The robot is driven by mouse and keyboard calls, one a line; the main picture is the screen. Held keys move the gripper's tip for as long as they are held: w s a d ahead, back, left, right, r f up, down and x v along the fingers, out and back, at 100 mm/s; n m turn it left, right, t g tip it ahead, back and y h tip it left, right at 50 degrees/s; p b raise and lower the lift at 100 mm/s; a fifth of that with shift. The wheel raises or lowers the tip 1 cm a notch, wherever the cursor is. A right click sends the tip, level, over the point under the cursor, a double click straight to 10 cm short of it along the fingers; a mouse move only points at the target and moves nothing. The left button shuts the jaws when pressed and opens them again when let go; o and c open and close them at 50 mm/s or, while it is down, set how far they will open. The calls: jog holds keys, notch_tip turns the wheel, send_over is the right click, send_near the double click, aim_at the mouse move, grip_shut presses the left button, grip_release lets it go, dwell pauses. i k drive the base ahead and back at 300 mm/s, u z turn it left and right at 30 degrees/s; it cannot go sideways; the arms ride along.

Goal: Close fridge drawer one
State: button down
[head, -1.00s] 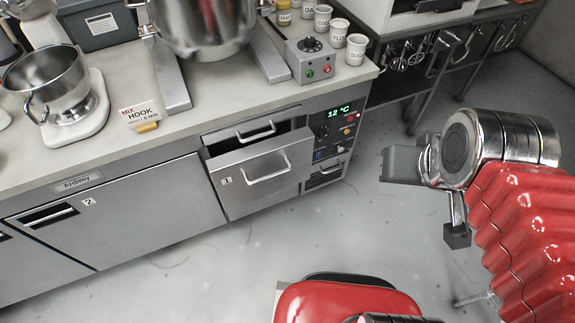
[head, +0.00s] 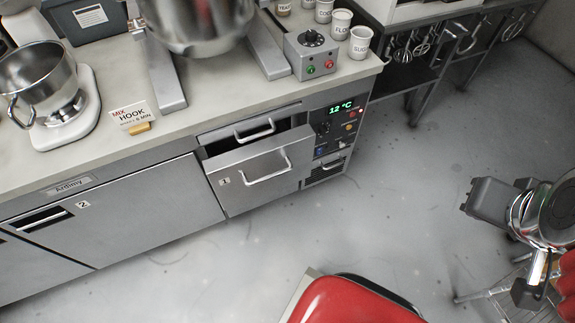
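Fridge drawer one (head: 256,192) is a grey steel front marked 1 with a bar handle (head: 265,168), at the right end of the counter's fridge unit. It stands partly open: its front juts out and a dark gap shows above it. A second bar handle (head: 254,131) sits on the narrow strip above. My gripper (head: 487,203) is at the right edge of the head view, over the floor, well apart from the drawer and touching nothing that I can see. Its finger opening is not clear from this angle.
Door 2 (head: 130,215) to the left looks shut. The control panel (head: 336,128) reads 12 °C. A mixer (head: 65,120), a switch box (head: 311,54) and cups crowd the worktop. A dark rack (head: 420,60) stands at upper right. The floor (head: 410,170) between gripper and drawer is clear.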

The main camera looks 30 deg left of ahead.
aim_at(258, 168)
jog(key=z, duration=0.4)
jog(key=k, duration=1.1)
jog(key=u, duration=2)
jog(key=i, duration=0.5)
jog(key=u, duration=0.1)
